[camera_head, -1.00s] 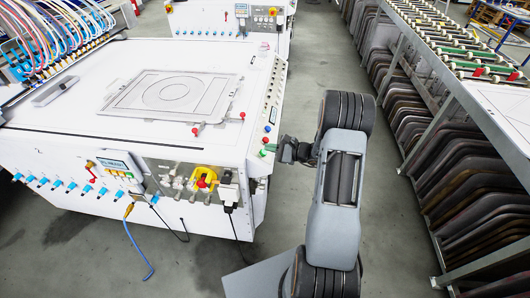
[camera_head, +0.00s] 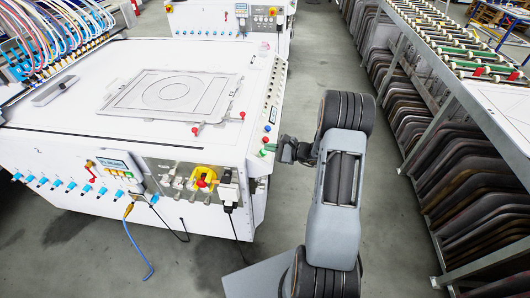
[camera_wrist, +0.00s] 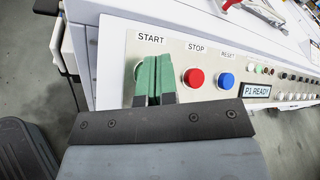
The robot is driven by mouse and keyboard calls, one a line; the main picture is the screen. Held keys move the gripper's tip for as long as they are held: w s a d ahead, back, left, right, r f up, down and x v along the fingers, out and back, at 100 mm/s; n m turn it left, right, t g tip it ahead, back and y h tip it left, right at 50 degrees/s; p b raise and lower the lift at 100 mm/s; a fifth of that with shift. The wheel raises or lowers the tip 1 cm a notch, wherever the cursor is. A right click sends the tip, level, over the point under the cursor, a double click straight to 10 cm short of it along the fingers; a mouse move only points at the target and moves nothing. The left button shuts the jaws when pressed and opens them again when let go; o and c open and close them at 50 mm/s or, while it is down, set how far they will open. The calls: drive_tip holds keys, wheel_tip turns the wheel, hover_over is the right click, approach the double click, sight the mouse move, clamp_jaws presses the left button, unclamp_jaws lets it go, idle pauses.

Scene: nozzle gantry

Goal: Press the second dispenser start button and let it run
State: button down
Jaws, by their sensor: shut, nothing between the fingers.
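The button panel (camera_wrist: 262,60) runs along the white machine's side edge and shows START, STOP and RESET labels. The start button under START is mostly hidden behind my gripper (camera_wrist: 154,62); a pale green rim (camera_wrist: 138,68) shows beside it. My gripper's green fingertips are closed together and lie over that button; whether they touch or press it I cannot tell. The red stop button (camera_wrist: 193,78) and blue reset button (camera_wrist: 226,79) are to the right. A small display (camera_wrist: 257,91) reads "P1 READY". In the head view my gripper (camera_head: 270,149) is at the panel's near end.
The white machine top (camera_head: 95,105) carries a grey framed plate (camera_head: 170,93). A yellow-and-red knob (camera_head: 203,180) is on its front. A rack of dark sheets (camera_head: 440,140) stands at right. Grey floor between them is open except for my arm.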

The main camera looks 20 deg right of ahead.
drive_tip(key=shift+w+a+f+b, duration=0.15)
drive_tip(key=shift+f+b, duration=0.2)
